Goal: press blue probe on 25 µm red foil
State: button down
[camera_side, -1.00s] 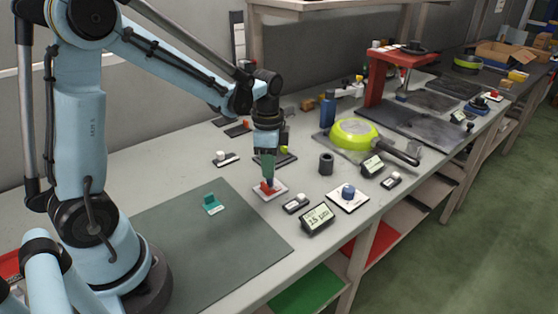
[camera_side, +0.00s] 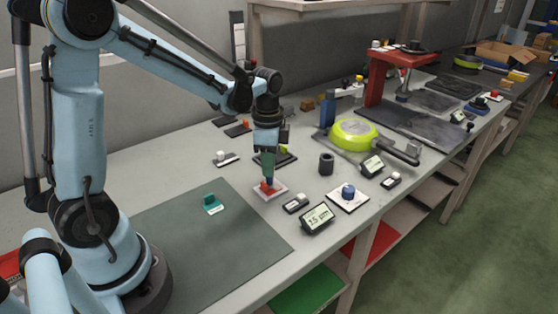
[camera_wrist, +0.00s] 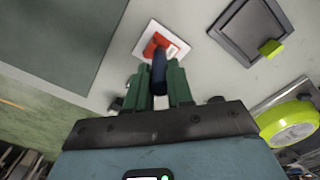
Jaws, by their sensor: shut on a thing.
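My gripper (camera_side: 267,163) is shut on the blue probe (camera_side: 269,180) and points down at the red foil (camera_side: 263,188). The foil lies on a small white plate (camera_side: 280,194) on the bench. In the wrist view the dark blue probe (camera_wrist: 158,74) stands between my green fingers (camera_wrist: 160,90), with its end over the red foil (camera_wrist: 151,48). The white plate (camera_wrist: 178,46) shows around it. The probe's tip is at or very close to the foil; I cannot tell contact for sure. The foil's thickness label is not readable.
A gauge display (camera_side: 317,217) stands right of the plate, beside a white plate with a blue knob (camera_side: 348,192). A dark cylinder (camera_side: 326,164) and a green-rimmed pan (camera_side: 354,134) stand farther back.

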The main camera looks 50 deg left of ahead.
jog(key=shift+r, duration=3.2)
